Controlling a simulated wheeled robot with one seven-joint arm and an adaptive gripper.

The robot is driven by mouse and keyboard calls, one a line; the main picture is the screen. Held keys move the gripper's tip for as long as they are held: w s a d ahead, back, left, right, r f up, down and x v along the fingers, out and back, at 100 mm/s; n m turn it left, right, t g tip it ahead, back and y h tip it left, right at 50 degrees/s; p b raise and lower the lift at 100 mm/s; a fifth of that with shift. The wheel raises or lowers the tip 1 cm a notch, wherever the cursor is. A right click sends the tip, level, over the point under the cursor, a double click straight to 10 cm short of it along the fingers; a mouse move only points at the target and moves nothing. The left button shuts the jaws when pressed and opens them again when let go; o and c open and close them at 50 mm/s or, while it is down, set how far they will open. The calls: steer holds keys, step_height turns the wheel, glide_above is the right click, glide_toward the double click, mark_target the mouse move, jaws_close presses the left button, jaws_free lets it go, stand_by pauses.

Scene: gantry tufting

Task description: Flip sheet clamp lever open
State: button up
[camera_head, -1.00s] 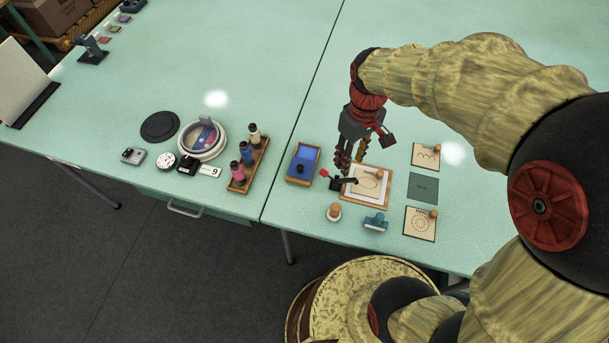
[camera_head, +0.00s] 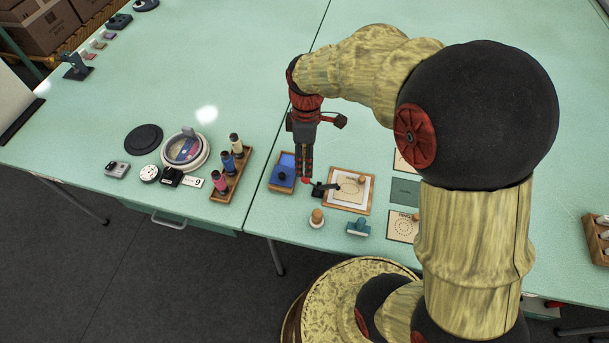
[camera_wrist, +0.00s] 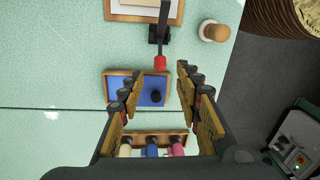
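The sheet clamp is black, at the left edge of a wooden-framed board (camera_head: 363,203) holding a pale sheet (camera_head: 350,188). Its black lever (camera_head: 324,187) ends in a red tip (camera_head: 305,181) that points left, away from the board. In the wrist view the lever (camera_wrist: 164,22) and red tip (camera_wrist: 160,62) show just beyond the fingertips, roughly in line with the gap. My gripper (camera_head: 305,173) points down close to the red tip. It also shows in the wrist view (camera_wrist: 160,80), with fingers apart and nothing between them. Contact with the tip cannot be told.
A blue pad in a wooden tray (camera_head: 283,185) lies left of the lever. A wooden-knobbed stamp (camera_head: 317,218) and a teal stamp (camera_head: 358,227) stand in front. A rack of colored bottles (camera_head: 238,185) is further left. Table behind is clear.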

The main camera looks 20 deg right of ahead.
steer(key=f, duration=0.2)
steer(key=f+b, duration=0.1)
steer(key=f, duration=0.1)
steer(key=f+b, duration=0.1)
steer(key=f, duration=0.1)
steer(key=shift+s+a+f, duration=0.15)
steer(key=shift+s+f, duration=0.05)
steer(key=shift+s, duration=0.1)
steer(key=shift+c, duration=0.9)
jaws_close()
